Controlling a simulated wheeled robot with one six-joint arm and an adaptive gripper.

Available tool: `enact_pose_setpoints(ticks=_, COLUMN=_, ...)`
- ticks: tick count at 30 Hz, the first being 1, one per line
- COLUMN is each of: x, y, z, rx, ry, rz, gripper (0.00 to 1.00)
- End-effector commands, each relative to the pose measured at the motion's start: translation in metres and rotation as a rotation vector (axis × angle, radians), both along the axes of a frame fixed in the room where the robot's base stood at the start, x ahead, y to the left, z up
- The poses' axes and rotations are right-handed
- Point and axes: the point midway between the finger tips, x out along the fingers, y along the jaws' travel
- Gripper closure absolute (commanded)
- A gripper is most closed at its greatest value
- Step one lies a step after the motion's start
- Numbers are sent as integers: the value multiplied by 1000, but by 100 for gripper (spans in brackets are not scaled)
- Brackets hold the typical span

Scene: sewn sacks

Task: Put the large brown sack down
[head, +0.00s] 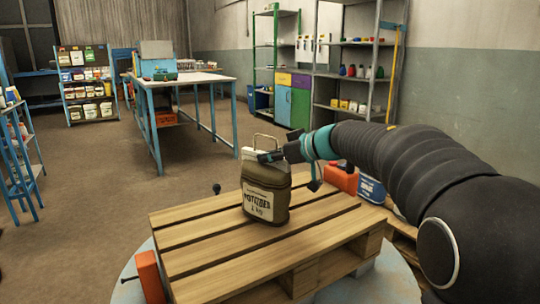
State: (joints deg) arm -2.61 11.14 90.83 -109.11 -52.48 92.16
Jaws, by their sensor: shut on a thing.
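The large brown sack (266,194) stands upright at the middle of the wooden pallet (190,228), with its base at or very near the slats. It has a pale top with a handle loop and a printed label on its front. My gripper (268,156) comes from the right and is shut on the upper part of the sack. The exact contact of the fingers is too small to make out. I cannot tell whether the sack's weight rests on the pallet.
The pallet lies on a round pale platform (128,288). An orange object (149,276) stands at its front left. A red container (341,179) and a blue one (371,189) stand behind right. Bare slats lie left and right of the sack. A blue-legged table (190,78) and shelves stand farther back.

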Motion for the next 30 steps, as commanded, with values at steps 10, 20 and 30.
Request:
enact_pose_setpoints(ticks=10, x=0, y=0, z=-1, rx=-1, ry=1, rz=0, gripper=54)
enact_pose_setpoints(ticks=20, x=-9, y=-16, z=9, rx=-1, ry=-2, rz=-3, gripper=54)
enact_pose_setpoints(ticks=30, x=-42, y=-67, z=34, rx=0, ry=-2, rz=-4, gripper=54)
